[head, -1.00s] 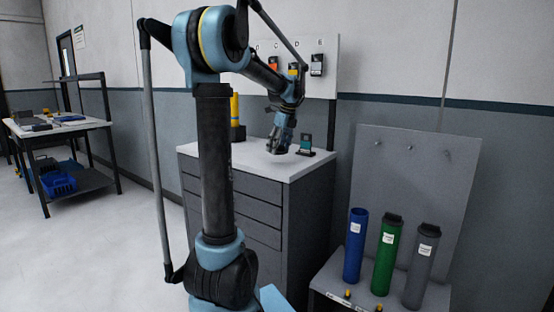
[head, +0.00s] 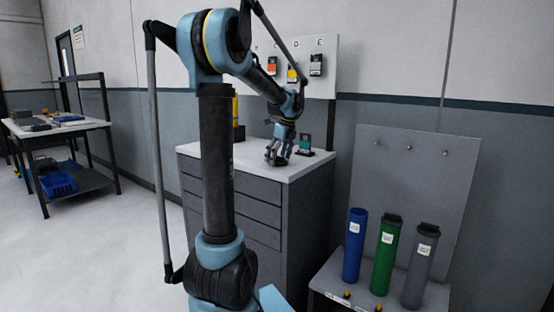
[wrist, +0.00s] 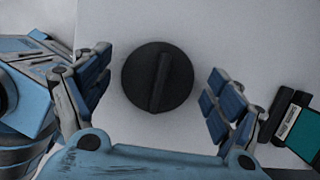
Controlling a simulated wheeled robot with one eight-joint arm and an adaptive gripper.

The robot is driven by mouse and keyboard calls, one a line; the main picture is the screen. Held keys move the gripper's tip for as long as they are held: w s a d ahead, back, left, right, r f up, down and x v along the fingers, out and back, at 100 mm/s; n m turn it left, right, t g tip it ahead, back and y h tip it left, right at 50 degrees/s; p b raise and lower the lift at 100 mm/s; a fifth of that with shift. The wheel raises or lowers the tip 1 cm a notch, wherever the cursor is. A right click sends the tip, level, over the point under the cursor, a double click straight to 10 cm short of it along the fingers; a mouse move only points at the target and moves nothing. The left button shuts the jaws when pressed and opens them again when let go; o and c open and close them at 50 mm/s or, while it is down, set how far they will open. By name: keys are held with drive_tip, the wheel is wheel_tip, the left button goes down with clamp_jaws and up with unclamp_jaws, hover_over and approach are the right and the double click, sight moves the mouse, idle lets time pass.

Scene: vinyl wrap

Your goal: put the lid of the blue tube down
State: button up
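The lid is a round black disc with a raised bar across it. In the wrist view the lid (wrist: 158,78) lies on the pale cabinet top, between my fingers. My gripper (wrist: 158,88) is open, with a gap between the lid and the fingers on both sides. In the head view my gripper (head: 277,158) is low at the cabinet top, and the lid cannot be made out clearly there. The blue tube (head: 354,248) stands upright at the lower right, with no black lid on its top.
A green tube (head: 386,258) and a grey tube (head: 420,268), both with black caps, stand beside the blue one. A small teal and black device (head: 305,145) sits on the cabinet (head: 310,170) right of my gripper; it also shows in the wrist view (wrist: 303,133).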

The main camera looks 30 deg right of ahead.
drive_tip(key=shift+r, duration=0.1)
drive_tip(key=v, duration=1.2)
drive_tip(key=s+a+f+n, duration=0.25)
drive_tip(key=a+n, duration=0.25)
drive_tip(key=a, duration=0.4)
drive_tip(key=s+a+f+n, duration=0.1)
drive_tip(key=a+f+n, duration=0.35)
drive_tip(key=a, duration=0.55)
drive_tip(key=s+a+f+n, duration=0.25)
drive_tip(key=a+n, duration=0.35)
drive_tip(key=a, duration=0.3)
drive_tip(key=s+a+f+n, duration=0.6)
drive_tip(key=s+f+n, duration=0.1)
drive_tip(key=f+n, duration=0.1)
drive_tip(key=s+a+f+n+h, duration=0.1)
drive_tip(key=s+a+f+n, duration=0.6)
drive_tip(key=f, duration=0.4)
drive_tip(key=shift+s+a+n+g, duration=0.2)
drive_tip(key=shift+n+g, duration=0.1)
drive_tip(key=shift+n, duration=0.35)
drive_tip(key=shift+f, duration=0.15)
